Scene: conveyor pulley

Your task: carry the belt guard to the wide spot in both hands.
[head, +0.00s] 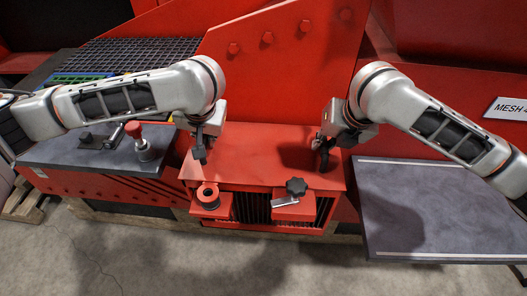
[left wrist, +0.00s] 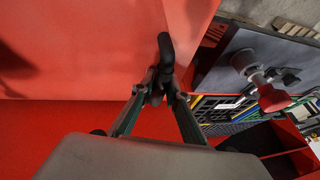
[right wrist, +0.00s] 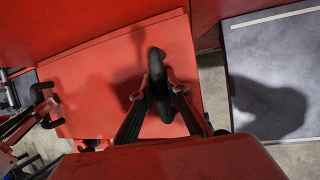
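The belt guard appears to be the red box-like cover (head: 262,158) at the middle of the head view, with a black handle on each side. My left gripper (head: 200,152) is at its left side. In the left wrist view its fingers close on a black handle (left wrist: 166,52). My right gripper (head: 323,150) is at the right side. In the right wrist view its fingers close on the other black handle (right wrist: 156,64). The guard looks level; I cannot tell whether it is lifted. I cannot tell which surface is the wide spot.
A grey table (head: 430,205) with pale edge stripes stands at the right, its top clear. A grey bench (head: 70,151) at the left carries a red-topped knob (head: 133,130) and other parts. A black star knob (head: 296,187) and a red ring (head: 208,196) are in front.

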